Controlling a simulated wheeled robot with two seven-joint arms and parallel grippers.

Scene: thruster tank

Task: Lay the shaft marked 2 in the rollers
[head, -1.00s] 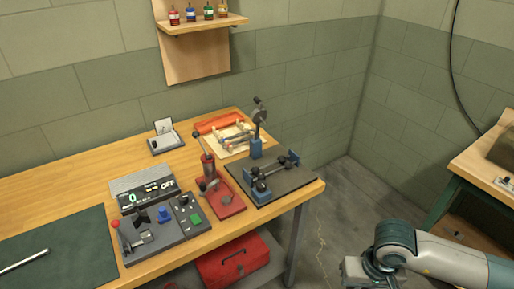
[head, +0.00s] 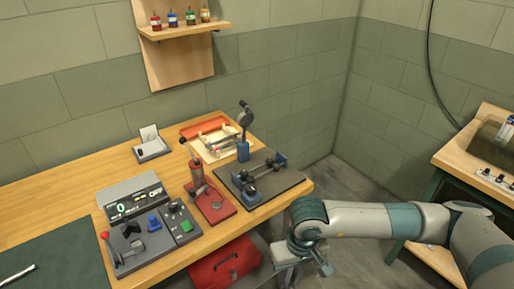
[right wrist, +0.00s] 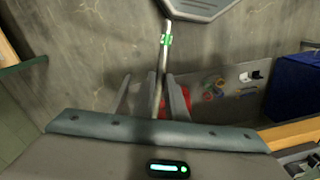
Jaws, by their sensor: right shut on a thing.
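A thin metal shaft (right wrist: 163,66) with a green band is held in my right gripper (right wrist: 152,88), seen in the right wrist view. I cannot read a number on it. In the head view my right gripper (head: 288,278) is low, in front of the bench's right end, partly cut off by the lower edge. The shaft cannot be made out there. The roller stand (head: 266,174), with blue supports and dark rollers, sits on a dark plate (head: 285,184) at the bench's right corner. The right gripper is apart from it.
A dial gauge on a blue post (head: 243,150) stands behind the rollers. A red lever press (head: 210,203) and a control panel (head: 150,236) stand to the left. A red toolbox (head: 225,266) is under the bench.

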